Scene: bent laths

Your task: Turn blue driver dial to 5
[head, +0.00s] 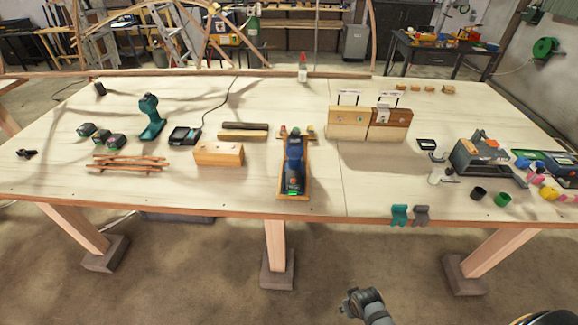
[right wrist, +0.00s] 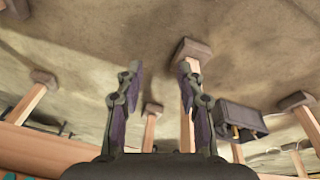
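A dark blue driver (head: 294,165) lies on a narrow wooden cradle (head: 305,190) near the front edge of the table, with a small lit green patch at its near end. Its dial and any numbers are too small to read. My right gripper (right wrist: 160,72) is open and empty in the right wrist view, with floor and table legs beyond its fingers. Part of my arm shows at the bottom of the head view, below and apart from the table. My left gripper is not in view.
On the wooden table (head: 260,100), a wooden block (head: 219,154) stands left of the driver and a green drill (head: 150,118) farther left. Two upright wooden boards (head: 348,123) stand behind right. A grey machine (head: 482,155) is at the right. Bare tabletop lies right of the driver.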

